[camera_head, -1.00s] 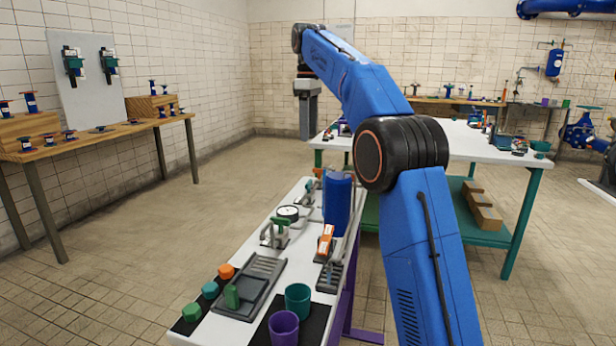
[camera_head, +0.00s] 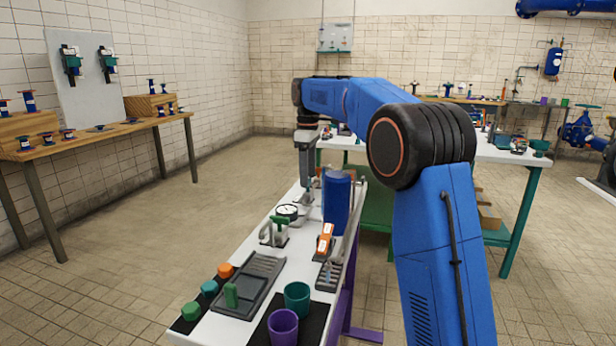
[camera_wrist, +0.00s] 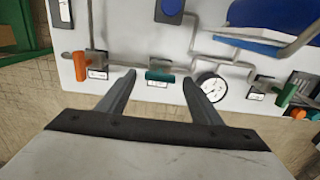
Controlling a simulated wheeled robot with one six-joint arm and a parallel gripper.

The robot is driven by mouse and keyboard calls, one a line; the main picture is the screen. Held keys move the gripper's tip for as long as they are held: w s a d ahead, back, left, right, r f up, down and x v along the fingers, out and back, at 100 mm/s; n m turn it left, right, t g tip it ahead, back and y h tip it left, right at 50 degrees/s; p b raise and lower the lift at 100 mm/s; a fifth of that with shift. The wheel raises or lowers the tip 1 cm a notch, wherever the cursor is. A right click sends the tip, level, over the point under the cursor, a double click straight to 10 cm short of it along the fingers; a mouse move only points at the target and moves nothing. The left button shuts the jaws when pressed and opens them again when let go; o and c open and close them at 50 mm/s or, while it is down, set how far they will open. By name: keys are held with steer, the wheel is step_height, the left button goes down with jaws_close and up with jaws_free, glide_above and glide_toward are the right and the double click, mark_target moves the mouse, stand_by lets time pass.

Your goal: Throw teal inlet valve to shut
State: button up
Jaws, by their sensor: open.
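The teal valve handle (camera_wrist: 160,76) lies in the wrist view between and beyond my open fingers, on a grey pipe fitting on the white bench top (camera_wrist: 135,105). Its handle runs across the picture, and a small white label sits below it. My gripper (camera_wrist: 158,88) is open and empty, pointing down above the bench edge. In the head view my gripper (camera_head: 306,178) hangs over the far part of the narrow white bench. There the teal handle is hidden or too small to make out.
A round gauge (camera_wrist: 212,87) stands right of the teal handle. An orange handle (camera_wrist: 80,66) is to the left and a green handle (camera_wrist: 286,95) to the right. A blue cylinder (camera_head: 338,203) stands close by on the bench. Purple (camera_head: 283,327) and teal (camera_head: 297,298) cups stand nearer.

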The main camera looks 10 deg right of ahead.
steer(key=shift+f, duration=0.5)
steer(key=c, duration=1.1)
steer(key=shift+o, duration=0.2)
